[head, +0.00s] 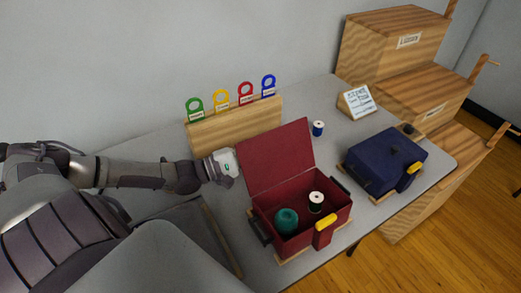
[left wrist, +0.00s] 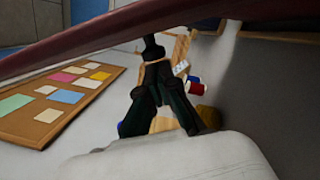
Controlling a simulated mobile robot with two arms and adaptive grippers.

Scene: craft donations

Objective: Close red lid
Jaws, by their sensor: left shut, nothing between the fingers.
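The red box (head: 330,235) stands on the table in the head view with its red lid (head: 275,157) raised and tilted back. A teal yarn ball (head: 287,221) and a spool with white ends (head: 316,202) are inside. My left arm reaches in from the left, its wrist ending beside the lid's left edge; the fingers are hidden behind the lid there. In the left wrist view my left gripper (left wrist: 153,48) is shut and empty, and the dark red lid (left wrist: 85,42) crosses the top of the picture close by. I cannot tell whether they touch. My right gripper is not in view.
A closed blue box (head: 380,163) stands to the right. A blue spool (head: 317,128) stands behind the red lid. A wooden rack (head: 235,127) with colored tags is at the back, and a small sign (head: 355,101) is at the back right. Wooden stepped crates (head: 395,50) are beyond.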

